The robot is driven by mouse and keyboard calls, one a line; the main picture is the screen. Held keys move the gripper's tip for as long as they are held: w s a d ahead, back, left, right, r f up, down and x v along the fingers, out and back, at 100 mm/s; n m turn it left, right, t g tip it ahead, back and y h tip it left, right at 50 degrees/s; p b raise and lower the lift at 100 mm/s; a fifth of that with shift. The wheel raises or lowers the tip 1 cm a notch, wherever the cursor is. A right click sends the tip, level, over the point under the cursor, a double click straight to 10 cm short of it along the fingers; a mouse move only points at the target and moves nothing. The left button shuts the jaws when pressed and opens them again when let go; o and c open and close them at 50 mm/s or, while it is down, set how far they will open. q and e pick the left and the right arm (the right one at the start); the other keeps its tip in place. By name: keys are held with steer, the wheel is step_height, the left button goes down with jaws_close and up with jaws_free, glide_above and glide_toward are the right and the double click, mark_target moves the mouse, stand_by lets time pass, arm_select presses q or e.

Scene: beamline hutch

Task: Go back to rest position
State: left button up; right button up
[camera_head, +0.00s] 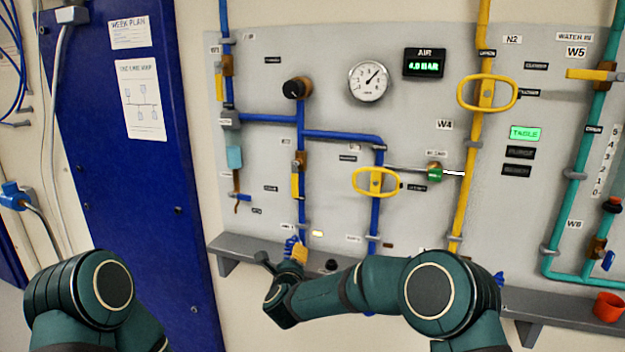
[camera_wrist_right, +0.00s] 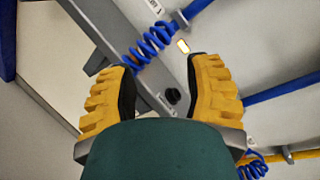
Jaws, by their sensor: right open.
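My right gripper (camera_head: 284,256) is in front of the grey shelf at the foot of the panel, below the blue pipes. One yellow finger shows beside a blue coiled hose (camera_head: 291,243). In the right wrist view the gripper (camera_wrist_right: 160,68) has its two yellow fingers wide apart, with nothing between them. The coiled hose (camera_wrist_right: 150,45) shows beyond the fingers there; I cannot tell how far off it is. My left arm shows only as a dark green link at the lower left; its gripper is out of view.
The grey shelf (camera_head: 235,245) runs below the panel (camera_head: 330,50), with a red cup (camera_head: 608,307) at its right end. Yellow valve handles (camera_head: 487,93) and pipes stand out from the panel. A blue cabinet side (camera_head: 85,150) stands at left.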

steer(key=s+d+f+n+g+y, duration=0.2)
steer(key=s+d+f+n+g, duration=0.25)
steer(key=s+f+n, duration=0.55)
steer(key=s+d+f+n+g+y, duration=0.1)
steer(key=s+d+f+n+g, duration=0.2)
steer(key=s+d+f+n, duration=0.45)
steer(key=s+d+f+n+g, duration=0.2)
steer(key=s+f+n+g, duration=0.1)
steer(key=s, duration=0.7)
steer(key=s+d+f+n+g, duration=0.3)
steer(key=s+f, duration=0.3)
steer(key=s, duration=0.5)
steer(key=shift+f+g+y, duration=0.3)
steer(key=shift+g, duration=0.15)
steer(key=shift+s, duration=0.1)
